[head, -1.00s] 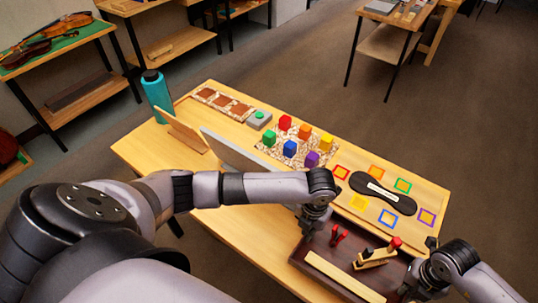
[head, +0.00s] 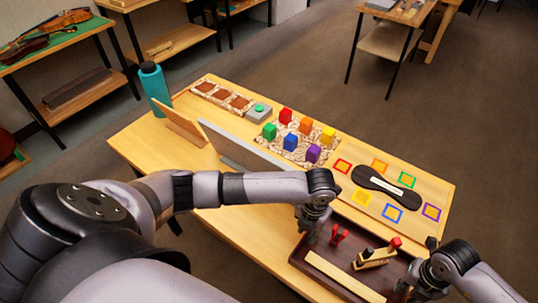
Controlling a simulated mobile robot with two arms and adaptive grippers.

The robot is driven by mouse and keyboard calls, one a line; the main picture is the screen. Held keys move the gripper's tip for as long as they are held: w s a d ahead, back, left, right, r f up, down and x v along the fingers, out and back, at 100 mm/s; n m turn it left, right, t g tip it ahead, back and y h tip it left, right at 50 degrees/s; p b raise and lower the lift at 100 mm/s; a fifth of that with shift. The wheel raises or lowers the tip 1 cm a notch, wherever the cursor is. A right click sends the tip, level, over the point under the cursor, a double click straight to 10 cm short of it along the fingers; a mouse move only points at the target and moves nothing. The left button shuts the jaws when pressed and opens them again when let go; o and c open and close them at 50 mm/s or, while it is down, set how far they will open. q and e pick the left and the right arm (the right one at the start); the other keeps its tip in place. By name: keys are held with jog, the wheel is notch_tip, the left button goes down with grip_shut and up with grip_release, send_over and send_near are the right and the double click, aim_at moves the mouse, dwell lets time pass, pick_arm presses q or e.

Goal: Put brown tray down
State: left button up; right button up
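The brown tray (head: 319,262) is at the front right edge of the table, low in the head view. It holds a long pale wooden strip (head: 345,276), a small red item (head: 338,235) and a wooden clamp with red tips (head: 376,257). My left gripper (head: 307,229) is at the tray's left far corner, pointing down. My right gripper (head: 405,288) is at the tray's right end. The fingers of both are largely hidden, so their opening does not show. I cannot tell whether the tray rests on the table or is slightly above it.
Several coloured blocks (head: 290,141) stand on a speckled mat in mid-table. A grey panel (head: 236,150), a wooden board (head: 186,127) and a teal bottle (head: 155,86) stand at left.

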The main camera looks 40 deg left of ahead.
jog(key=shift+r, duration=0.25)
pick_arm(q)
notch_tip(320, 180, up, 12)
pick_arm(e)
notch_tip(320, 180, up, 11)
jog(key=shift+r, duration=0.2)
dwell(0.5)
